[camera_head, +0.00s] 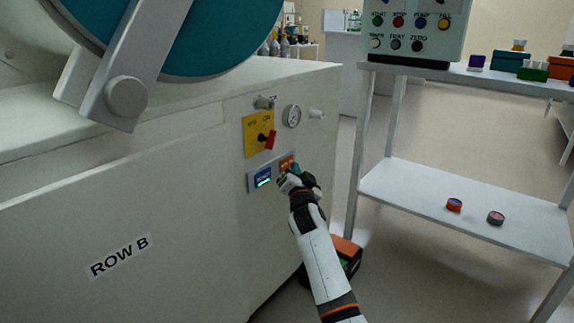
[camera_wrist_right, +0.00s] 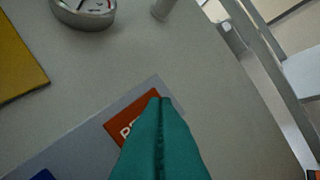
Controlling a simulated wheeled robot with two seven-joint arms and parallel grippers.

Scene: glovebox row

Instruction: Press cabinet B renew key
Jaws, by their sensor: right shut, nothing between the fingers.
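The cabinet marked ROW B (camera_head: 120,257) fills the left of the head view. Low on its front is a grey panel with a blue lit display (camera_head: 263,177) and an orange-red key (camera_head: 286,162). In the right wrist view the key (camera_wrist_right: 128,122) shows only the start of its lettering; the rest is hidden behind my fingers. My right gripper (camera_head: 295,169) is shut and empty, its teal fingertips (camera_wrist_right: 161,101) in front of the key's right part. I cannot tell whether they touch it. My left gripper is not in view.
Above the panel are a yellow plate (camera_head: 252,139) with a red handle (camera_head: 271,140), a round gauge (camera_head: 292,116) and a small knob (camera_head: 316,114). A shelf rack (camera_head: 420,190) stands to the right. An orange and black box (camera_head: 346,256) is on the floor by my right arm.

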